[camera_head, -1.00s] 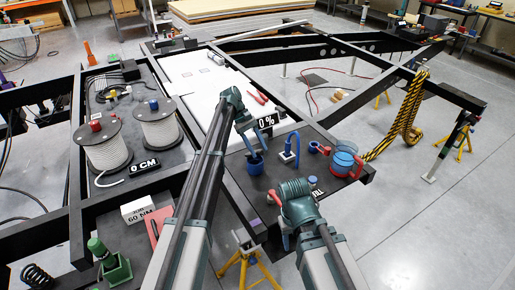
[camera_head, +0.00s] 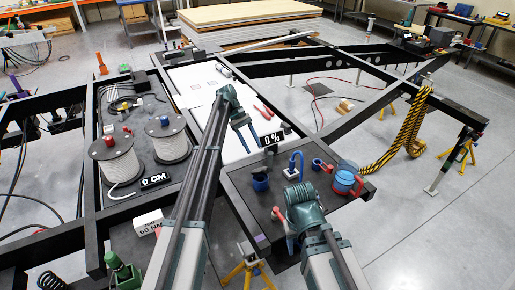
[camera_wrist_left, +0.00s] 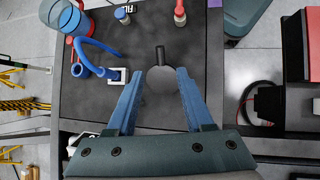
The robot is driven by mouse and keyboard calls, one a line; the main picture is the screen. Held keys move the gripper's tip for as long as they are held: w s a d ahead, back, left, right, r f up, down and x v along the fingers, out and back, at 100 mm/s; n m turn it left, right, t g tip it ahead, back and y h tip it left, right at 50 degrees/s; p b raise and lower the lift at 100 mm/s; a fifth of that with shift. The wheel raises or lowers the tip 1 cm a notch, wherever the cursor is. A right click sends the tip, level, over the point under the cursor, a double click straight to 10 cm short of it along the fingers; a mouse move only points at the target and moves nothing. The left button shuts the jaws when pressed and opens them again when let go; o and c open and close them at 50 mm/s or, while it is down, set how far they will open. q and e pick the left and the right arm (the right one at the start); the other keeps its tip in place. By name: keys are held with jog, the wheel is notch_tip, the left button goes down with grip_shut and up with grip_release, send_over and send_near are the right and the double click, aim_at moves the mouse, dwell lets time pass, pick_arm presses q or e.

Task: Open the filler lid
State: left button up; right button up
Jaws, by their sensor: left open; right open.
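The filler lid (camera_wrist_left: 162,84) appears in the left wrist view as a dark grey disc with a short dark tab, lying between my left finger lines.
A blue hooked pipe (camera_head: 298,160) on a white base and a clear blue jug (camera_head: 345,181) with a red handle stand right of the filler. A "0 %" sign (camera_head: 271,138) is behind it. Two cable reels (camera_head: 113,158) stand left. A red-topped post (camera_head: 277,213) is in front.

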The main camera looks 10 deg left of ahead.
pick_arm(q)
jog(key=p+v, duration=0.1)
jog(key=v, duration=0.2)
jog(key=shift+a+r, duration=0.1)
pick_arm(e)
notch_tip(320, 180, up, 3)
jog(key=shift+f, duration=0.2)
